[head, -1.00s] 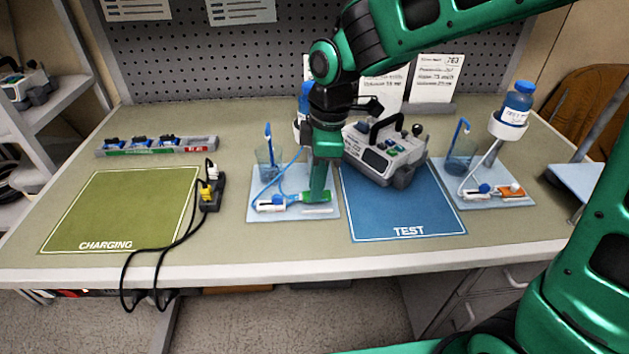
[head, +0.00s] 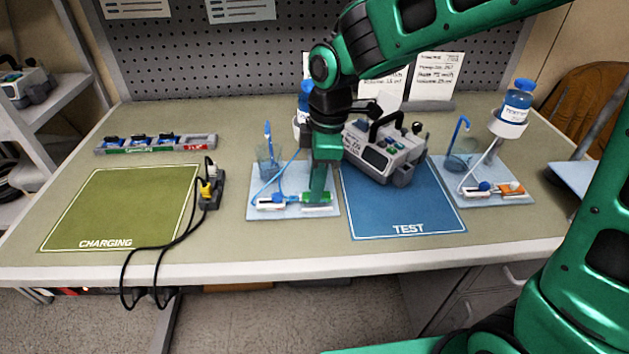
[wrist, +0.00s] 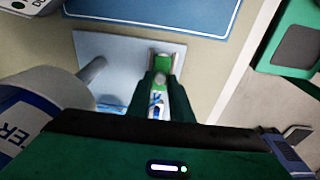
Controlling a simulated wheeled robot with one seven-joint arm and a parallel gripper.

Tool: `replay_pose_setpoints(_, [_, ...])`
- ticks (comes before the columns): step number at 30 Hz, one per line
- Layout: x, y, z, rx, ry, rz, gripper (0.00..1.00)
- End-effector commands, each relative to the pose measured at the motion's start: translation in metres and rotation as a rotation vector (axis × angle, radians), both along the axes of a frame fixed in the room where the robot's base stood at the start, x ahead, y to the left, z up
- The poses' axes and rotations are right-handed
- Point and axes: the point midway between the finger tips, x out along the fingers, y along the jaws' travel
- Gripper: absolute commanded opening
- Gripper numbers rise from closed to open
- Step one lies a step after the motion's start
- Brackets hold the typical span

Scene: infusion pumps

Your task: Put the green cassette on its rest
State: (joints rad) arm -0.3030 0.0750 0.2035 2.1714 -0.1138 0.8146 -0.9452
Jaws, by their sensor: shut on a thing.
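The green cassette (head: 317,197) is at the front right of the left pale blue tray (head: 258,212). My gripper (head: 318,193) points down from above and is shut on it. In the wrist view the cassette (wrist: 163,62) shows between and beyond the two dark green fingers of my gripper (wrist: 161,88). A white strip, seemingly its rest (head: 317,209), shows right under the cassette's front edge. I cannot tell whether the cassette touches it. A white piece with a blue knob (head: 268,202) lies just left, with blue tubing. My fingers hide part of the cassette.
The pump (head: 385,150) stands at the back of the blue TEST mat (head: 405,205), close to my wrist. A second tray (head: 487,200) with an orange cassette (head: 511,190) is at right. A green CHARGING mat (head: 120,210) is clear. Black cables (head: 165,248) hang over the front edge.

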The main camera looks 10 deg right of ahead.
Motion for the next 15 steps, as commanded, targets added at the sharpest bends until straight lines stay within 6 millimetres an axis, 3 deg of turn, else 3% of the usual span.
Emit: replay_pose_setpoints(15, [-0.0004,0.0,-0.0031,0.0,0.001,0.0,0.0])
